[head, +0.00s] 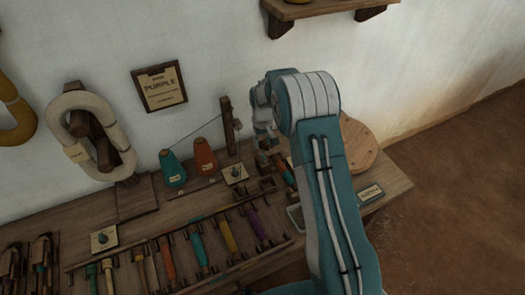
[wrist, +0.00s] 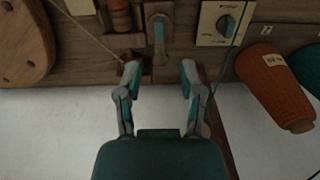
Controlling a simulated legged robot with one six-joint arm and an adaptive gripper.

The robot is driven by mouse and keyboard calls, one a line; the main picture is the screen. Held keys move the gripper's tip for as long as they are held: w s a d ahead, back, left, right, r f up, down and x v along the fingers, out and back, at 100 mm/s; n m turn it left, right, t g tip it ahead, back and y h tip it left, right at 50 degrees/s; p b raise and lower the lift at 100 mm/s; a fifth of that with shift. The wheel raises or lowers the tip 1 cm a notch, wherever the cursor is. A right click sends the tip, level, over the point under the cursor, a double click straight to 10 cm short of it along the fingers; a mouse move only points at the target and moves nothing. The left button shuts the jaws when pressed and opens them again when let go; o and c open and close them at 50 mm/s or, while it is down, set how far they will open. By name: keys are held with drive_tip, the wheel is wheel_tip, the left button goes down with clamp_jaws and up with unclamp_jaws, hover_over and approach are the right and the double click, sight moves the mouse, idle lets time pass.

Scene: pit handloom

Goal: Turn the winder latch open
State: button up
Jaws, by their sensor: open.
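The winder latch appears to be the small grey-teal lever (wrist: 158,36) on a wooden block at the top centre of the wrist view. It points straight along the picture's vertical. My gripper (wrist: 160,78) is open and empty, its two fingertips just below the lever and on either side of its line, apart from it. In the head view my gripper (head: 263,143) is over the back of the bench, partly hidden by my arm. I cannot make out the latch there.
A dial plate (wrist: 222,23) sits beside the lever; it also shows in the head view (head: 235,174). An orange cone (head: 204,158) and teal cone (head: 173,169) stand nearby. A thread runs from the cones to a wooden post (head: 228,125). A round wooden disc (head: 358,150) is at right.

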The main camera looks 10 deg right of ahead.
wheel_tip(320, 180, up, 4)
drive_tip(key=shift+r, duration=0.1)
idle(0.6)
